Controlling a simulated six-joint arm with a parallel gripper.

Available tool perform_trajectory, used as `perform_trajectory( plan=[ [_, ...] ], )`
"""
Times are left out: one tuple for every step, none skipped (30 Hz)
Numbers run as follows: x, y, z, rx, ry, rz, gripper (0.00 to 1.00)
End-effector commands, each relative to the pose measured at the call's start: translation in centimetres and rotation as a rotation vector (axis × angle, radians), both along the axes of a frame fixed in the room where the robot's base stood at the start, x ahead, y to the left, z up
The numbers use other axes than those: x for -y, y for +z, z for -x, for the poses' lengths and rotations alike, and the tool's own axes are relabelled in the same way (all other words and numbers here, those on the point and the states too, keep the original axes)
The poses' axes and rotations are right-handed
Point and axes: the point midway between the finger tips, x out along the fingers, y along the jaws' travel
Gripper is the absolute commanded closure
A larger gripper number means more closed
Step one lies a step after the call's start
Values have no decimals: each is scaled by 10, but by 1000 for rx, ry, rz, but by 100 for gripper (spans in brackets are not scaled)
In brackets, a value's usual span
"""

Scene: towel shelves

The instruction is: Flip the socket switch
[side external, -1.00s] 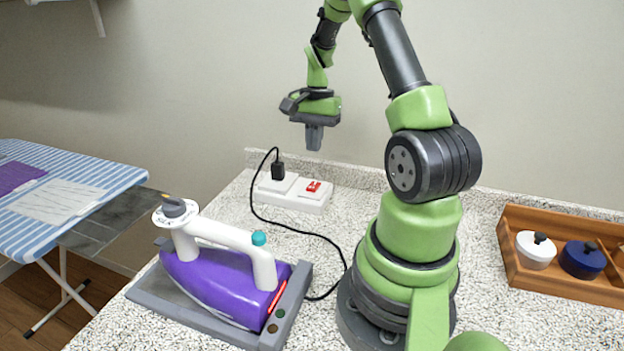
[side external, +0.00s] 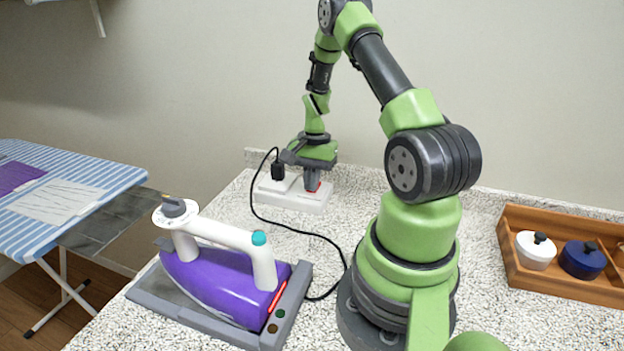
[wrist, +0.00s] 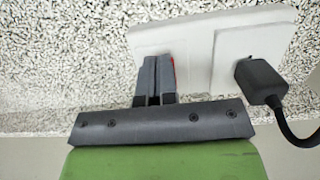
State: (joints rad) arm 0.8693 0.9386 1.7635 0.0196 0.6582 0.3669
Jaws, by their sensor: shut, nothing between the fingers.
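The white socket block (side external: 290,200) lies on the counter near the back wall. A black plug (side external: 278,171) with a cord sits in its left half; the plug also shows in the wrist view (wrist: 262,82). The red switch (side external: 325,187) is on the block's right half, mostly hidden by my fingers; a red sliver of it shows in the wrist view (wrist: 173,72). My gripper (side external: 312,187) is shut and empty, pointing down with its fingertips at the switch. In the wrist view the closed fingers (wrist: 155,68) overlap the switch. I cannot tell whether they touch it or which way it is tipped.
A purple iron (side external: 215,283) rests on a grey base (side external: 150,292) at the front left, and the black cord (side external: 310,236) runs across the counter. A wooden tray (side external: 530,282) with small pots stands at the right. A striped ironing board (side external: 110,172) is at far left.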

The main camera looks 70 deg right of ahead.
Motion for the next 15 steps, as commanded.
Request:
perform_trajectory(
  plan=[
    [-1,-3,0,-1,1,0,100],
    [-1,-2,0,-1,1,0,100],
    [-1,-2,0,-1,1,0,100],
    [-1,-3,0,-1,1,0,100],
    [-1,-3,0,-1,1,0,100],
    [-1,-3,0,-1,2,0,100],
    [0,-3,0,-1,2,1,100],
    [0,-3,0,-1,2,1,100],
    [0,-2,0,-1,2,1,100],
    [1,-2,0,-1,2,1,100],
    [2,-2,0,-1,1,1,100],
    [3,-1,0,0,1,1,100],
    [5,-1,0,0,1,2,100],
    [6,0,0,0,1,3,100],
    [8,1,0,0,1,3,100]
  ],
)
